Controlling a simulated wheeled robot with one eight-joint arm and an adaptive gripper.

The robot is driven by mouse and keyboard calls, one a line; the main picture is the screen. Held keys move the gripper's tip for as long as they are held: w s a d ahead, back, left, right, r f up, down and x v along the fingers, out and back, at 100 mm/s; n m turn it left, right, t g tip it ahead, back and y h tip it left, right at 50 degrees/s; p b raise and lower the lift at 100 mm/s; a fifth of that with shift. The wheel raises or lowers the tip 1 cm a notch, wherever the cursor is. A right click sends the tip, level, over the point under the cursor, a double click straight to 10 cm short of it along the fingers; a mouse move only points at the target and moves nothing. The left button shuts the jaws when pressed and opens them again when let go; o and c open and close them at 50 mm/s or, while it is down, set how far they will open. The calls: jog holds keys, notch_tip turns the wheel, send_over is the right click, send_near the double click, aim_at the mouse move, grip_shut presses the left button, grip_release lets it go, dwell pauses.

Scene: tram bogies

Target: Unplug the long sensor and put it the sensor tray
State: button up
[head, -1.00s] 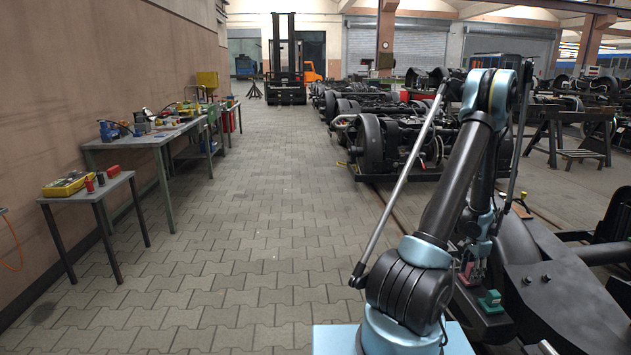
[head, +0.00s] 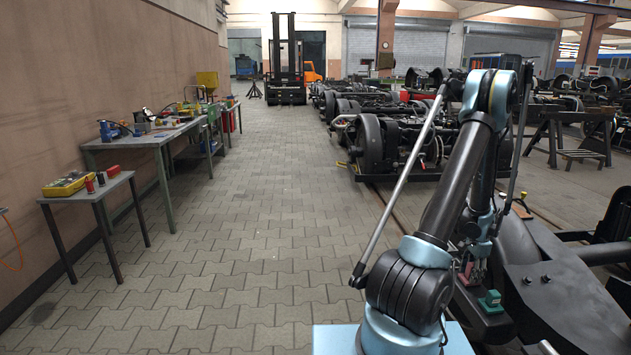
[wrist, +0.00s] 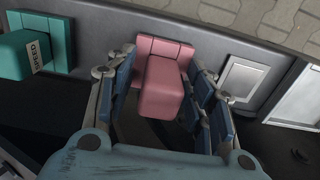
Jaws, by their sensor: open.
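A pink block-shaped sensor (wrist: 160,82) sits in the dark bogie frame in the wrist view, and a bit of it shows in the head view (head: 477,276). My gripper (wrist: 163,70) is open, its blue finger pads on either side of the pink block. I cannot tell whether a pad touches it. A teal block (wrist: 25,55) with a tag reading "SPEED" sits to the left; it shows also in the head view (head: 490,299). Which block is the long sensor is not clear. A yellow tray (head: 48,190) holding small items is on the small table at the left.
The small table (head: 85,190) and a longer workbench (head: 145,141) with tools stand along the left wall. The paved aisle (head: 240,240) is clear. Other bogies (head: 400,150) stand ahead, and a forklift (head: 285,70) stands far back.

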grip_shut()
jog(key=shift+r, duration=0.1)
jog(key=shift+r, duration=2.85)
